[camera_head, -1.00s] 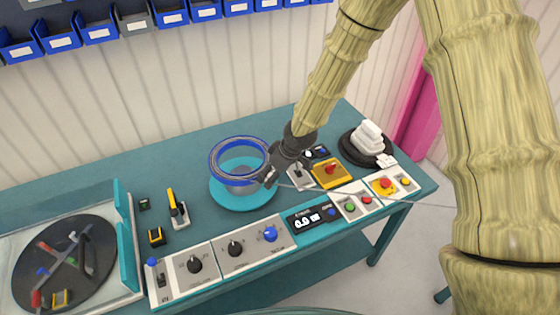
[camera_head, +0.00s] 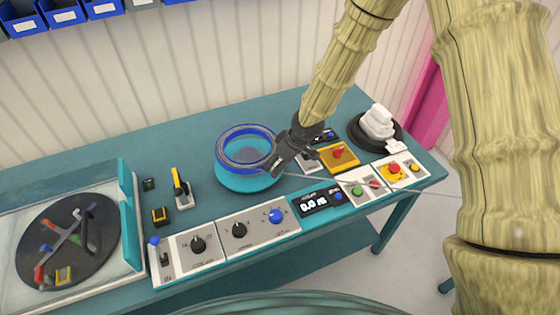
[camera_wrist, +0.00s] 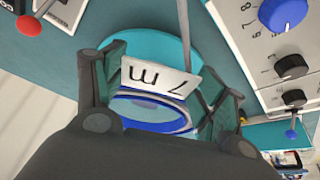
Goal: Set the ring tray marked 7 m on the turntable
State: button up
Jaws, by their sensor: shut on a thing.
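The ring tray (camera_head: 247,130) is an open ring with a blue rim. Its white tag (camera_wrist: 160,77) reads 7 m in the wrist view, where it shows upside down. My gripper (camera_head: 276,166) is shut on the right side of the ring tray. No label shows which round piece is the turntable.
A black disc (camera_head: 40,222) with a coloured cross-piece lies at the left. Control panels (camera_head: 240,232) and a display (camera_head: 314,203) line the front edge. A yellow box with a red knob (camera_head: 338,156) and a white stack on a black base (camera_head: 378,122) are at the right.

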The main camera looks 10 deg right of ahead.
jog(key=shift+f, duration=0.1)
dwell(0.5)
jog(key=shift+f+b, duration=0.7)
jog(key=shift+f, duration=0.65)
jog(key=shift+f+b, duration=0.6)
jog(key=shift+f, duration=0.5)
jog(key=shift+f+b, duration=0.35)
jog(key=shift+f, duration=0.15)
jog(key=o, duration=2)
jog(key=shift+c, duration=0.2)
jog(key=shift+o, duration=0.4)
